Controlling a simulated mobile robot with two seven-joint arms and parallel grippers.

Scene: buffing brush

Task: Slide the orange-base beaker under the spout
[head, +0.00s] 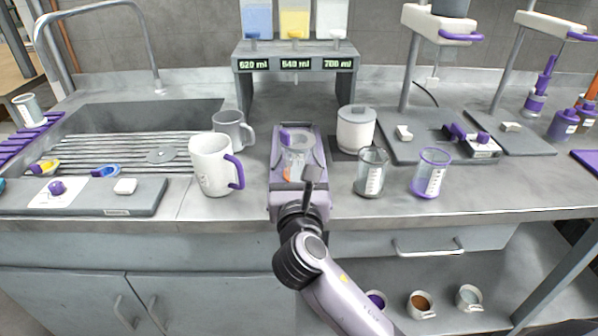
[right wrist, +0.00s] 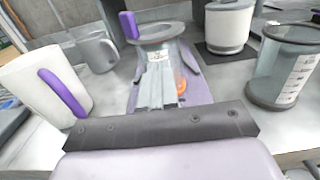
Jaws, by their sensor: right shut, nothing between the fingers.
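The orange-base beaker (head: 297,146) stands upright on a pale purple platform (head: 279,181) at the middle of the counter. Its clear body and grey rim also show in the right wrist view (right wrist: 160,34), with a bit of orange low down. My right gripper (head: 311,172) is shut and empty at the beaker's near side, and its fingers (right wrist: 157,75) cover part of the beaker. I cannot tell whether they touch it. The dispenser (head: 345,64) stands behind, with small spouts (head: 295,36) under blue, yellow and clear tanks. My left gripper is out of view.
A white mug (head: 210,166) with a purple handle and a grey mug (head: 232,125) stand left of the platform. A white lidded jar (head: 356,129), a grey-rimmed beaker (head: 371,172) and a purple-rimmed beaker (head: 431,173) stand right. Bare counter lies below the dispenser.

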